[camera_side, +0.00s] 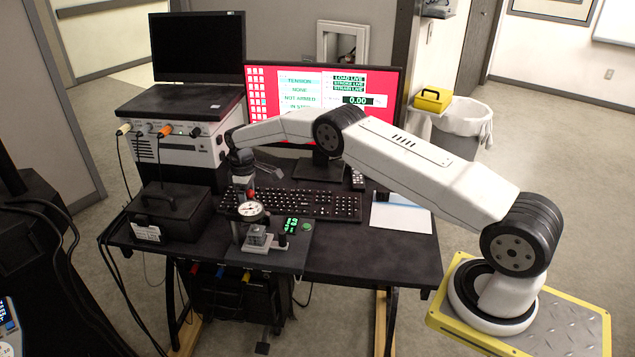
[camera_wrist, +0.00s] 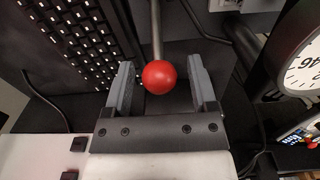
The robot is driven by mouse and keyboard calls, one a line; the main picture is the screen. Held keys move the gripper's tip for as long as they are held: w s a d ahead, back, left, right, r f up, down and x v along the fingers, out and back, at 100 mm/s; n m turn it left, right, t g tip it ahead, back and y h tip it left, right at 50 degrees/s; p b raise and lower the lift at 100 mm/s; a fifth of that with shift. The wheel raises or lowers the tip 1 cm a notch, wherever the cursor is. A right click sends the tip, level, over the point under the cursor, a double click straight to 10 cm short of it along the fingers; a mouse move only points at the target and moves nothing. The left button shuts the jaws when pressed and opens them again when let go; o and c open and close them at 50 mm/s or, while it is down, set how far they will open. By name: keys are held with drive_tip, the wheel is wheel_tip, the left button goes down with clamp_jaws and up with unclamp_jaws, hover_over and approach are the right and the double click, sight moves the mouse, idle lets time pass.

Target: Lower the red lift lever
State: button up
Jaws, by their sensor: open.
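The lift lever shows in the wrist view as a grey rod ending in a red ball knob (camera_wrist: 159,77). My gripper (camera_wrist: 162,83) is open, with one grey finger on each side of the red knob and a gap visible on both sides. In the side view the red knob (camera_side: 251,193) is a small spot just above the dial gauge (camera_side: 251,210), at the end of my arm. My gripper's fingers are too small to make out clearly there. The dial gauge (camera_wrist: 304,65) also shows at the right edge of the wrist view.
A keyboard (camera_side: 310,204) lies behind the gauge stand. A small green display (camera_side: 292,225) sits right of the gauge. A black box (camera_side: 170,210) stands to the left, and a monitor (camera_side: 390,83) stands behind. The desk's right front (camera_side: 370,255) is clear.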

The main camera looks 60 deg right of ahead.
drive_tip(key=shift+r, duration=2.8)
drive_tip(key=shift+c, duration=0.2)
